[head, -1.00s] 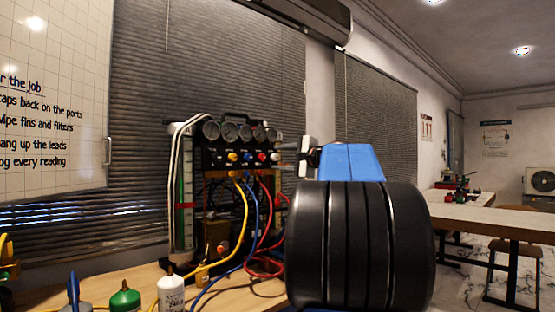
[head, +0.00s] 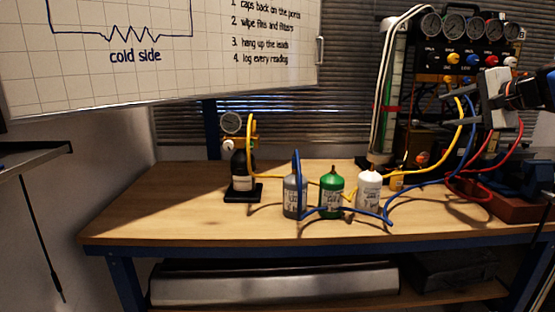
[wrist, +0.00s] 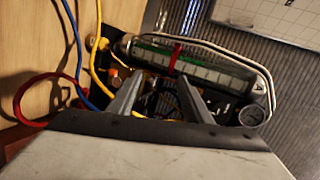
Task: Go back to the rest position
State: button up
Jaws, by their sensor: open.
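My gripper (head: 462,93) shows at the right edge of the head view, in front of the gauge rig's lower right part. Its fingers point left towards the rig. In the wrist view my gripper (wrist: 160,88) has its two fingers apart with nothing held between them. The gauge rig (head: 466,50) is a black panel with a row of dials above coloured knobs. In the wrist view its clear cylinder (wrist: 210,72) with a red band lies beyond the fingertips, and one dial (wrist: 250,115) is at the right. Whether the fingers touch the rig cannot be told.
Yellow, blue and red hoses (head: 520,135) hang from the rig onto the wooden bench (head: 150,215). Grey (head: 294,196), green (head: 331,197) and white bottles (head: 368,196) and a small gauge stand (head: 243,190) stand there. The bench's left end is mostly clear.

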jog(key=s+a+f+n+g, duration=0.35)
jog(key=s+a+f, duration=0.25)
jog(key=a+f, duration=0.35)
jog(key=s+a+f+n+g, duration=0.35)
jog(key=s+a+f, duration=0.35)
jog(key=a+f, duration=0.25)
jog(key=s+a+f+n+g+h, duration=0.2)
jog(key=s+f+n, duration=0.6)
jog(key=s+f, duration=0.7)
notch_tip(320, 180, down, 2)
jog(key=shift+s+a+f, duration=0.15)
jog(key=shift+s, duration=0.25)
